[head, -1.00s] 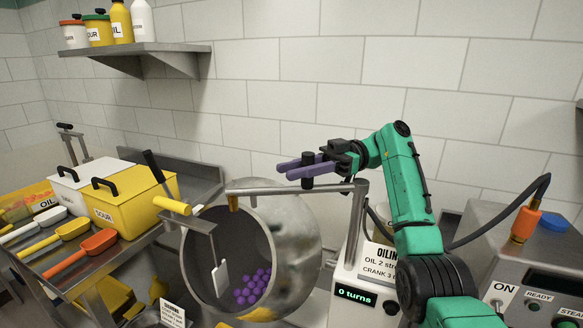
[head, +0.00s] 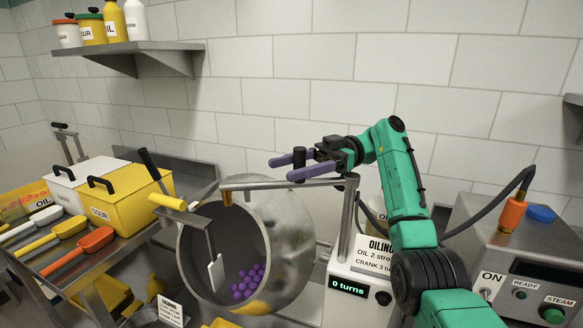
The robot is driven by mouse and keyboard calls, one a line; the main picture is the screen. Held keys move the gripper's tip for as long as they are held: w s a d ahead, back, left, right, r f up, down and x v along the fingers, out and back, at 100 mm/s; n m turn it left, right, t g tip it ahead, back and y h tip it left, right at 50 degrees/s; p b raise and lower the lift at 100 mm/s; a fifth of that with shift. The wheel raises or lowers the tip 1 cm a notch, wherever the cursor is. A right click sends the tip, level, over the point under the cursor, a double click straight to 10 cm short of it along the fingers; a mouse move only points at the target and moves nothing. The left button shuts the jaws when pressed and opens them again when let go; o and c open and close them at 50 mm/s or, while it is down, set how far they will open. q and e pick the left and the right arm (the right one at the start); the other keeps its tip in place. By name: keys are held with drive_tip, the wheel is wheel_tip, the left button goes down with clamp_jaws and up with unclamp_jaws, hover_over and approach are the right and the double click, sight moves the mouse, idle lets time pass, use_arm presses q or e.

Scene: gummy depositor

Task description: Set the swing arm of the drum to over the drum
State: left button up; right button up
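The swing arm (head: 270,185) is a grey metal bar running left from the top of an upright post to a brown-tipped spout (head: 227,198). In the picture the bar crosses the top of the drum, and the spout is at the drum's upper rim. The round steel drum (head: 288,235) is tilted, its mouth facing front left. A black upright handle (head: 299,156) stands on the bar. My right gripper (head: 281,167) is at this handle, its purple fingers apart, one on each side of it. Contact cannot be told. My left gripper is out of view.
Purple gummies (head: 243,286) and a white paddle (head: 216,272) are in the drum. The oiling box (head: 348,287) reads 0 turns. A bench with a yellow bin (head: 133,196) and scoops is left; a grey control box (head: 500,260) is right.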

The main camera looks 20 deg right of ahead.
drive_tip(key=shift+r, duration=0.25)
wheel_tip(320, 180, up, 20)
drive_tip(key=p, duration=1.1)
drive_tip(key=shift+f+p, duration=0.2)
drive_tip(key=shift+p, duration=0.15)
